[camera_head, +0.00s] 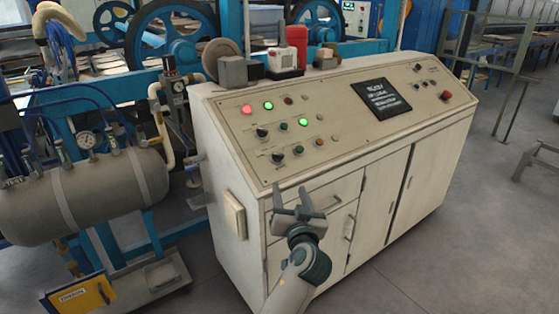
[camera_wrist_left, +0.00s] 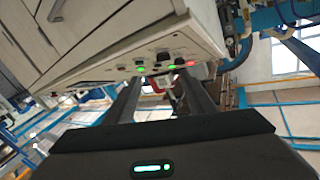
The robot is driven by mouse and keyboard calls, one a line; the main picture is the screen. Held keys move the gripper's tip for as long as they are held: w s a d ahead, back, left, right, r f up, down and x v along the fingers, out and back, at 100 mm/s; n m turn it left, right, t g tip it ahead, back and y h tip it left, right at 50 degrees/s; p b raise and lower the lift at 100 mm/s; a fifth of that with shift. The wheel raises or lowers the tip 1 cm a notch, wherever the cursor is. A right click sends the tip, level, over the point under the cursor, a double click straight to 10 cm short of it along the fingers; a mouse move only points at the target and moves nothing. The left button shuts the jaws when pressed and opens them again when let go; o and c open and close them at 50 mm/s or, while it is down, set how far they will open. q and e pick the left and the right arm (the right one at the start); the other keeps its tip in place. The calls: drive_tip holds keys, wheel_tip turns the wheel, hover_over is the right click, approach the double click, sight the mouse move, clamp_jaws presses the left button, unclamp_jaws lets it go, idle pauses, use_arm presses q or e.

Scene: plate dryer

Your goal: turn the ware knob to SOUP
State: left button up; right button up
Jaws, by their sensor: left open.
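The beige control console (camera_head: 330,125) has a sloped panel with two black knobs on its left part, an upper one (camera_head: 262,132) and a lower one (camera_head: 278,157). The labels are too small to read, so I cannot tell which is the ware knob or where it points. My left gripper (camera_head: 291,194) is open and empty, in front of the console's front edge, below and apart from the lower knob. In the left wrist view, its two fingers (camera_wrist_left: 162,80) reach toward the panel, with a dark knob-like shape (camera_wrist_left: 162,56) beyond them. My right gripper is not in view.
Lit red (camera_head: 247,109) and green (camera_head: 268,106) lamps sit above the knobs. A black screen (camera_head: 381,98) is to their right, and a red button (camera_head: 445,95) at the far right. Drawers and doors are below.

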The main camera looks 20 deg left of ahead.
use_arm(q)
drive_tip(key=shift+a+r, duration=0.1)
drive_tip(key=shift+r, duration=0.5)
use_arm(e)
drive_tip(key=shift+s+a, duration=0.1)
use_arm(q)
drive_tip(key=p, duration=0.3)
approach(279, 155)
drive_tip(key=x, duration=0.8)
drive_tip(key=shift+w+a+f, duration=0.1)
drive_tip(key=shift+w, duration=0.1)
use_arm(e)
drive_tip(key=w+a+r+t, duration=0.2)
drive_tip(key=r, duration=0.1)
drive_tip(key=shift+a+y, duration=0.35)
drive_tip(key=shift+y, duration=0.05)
use_arm(q)
drive_tip(key=c, duration=1)
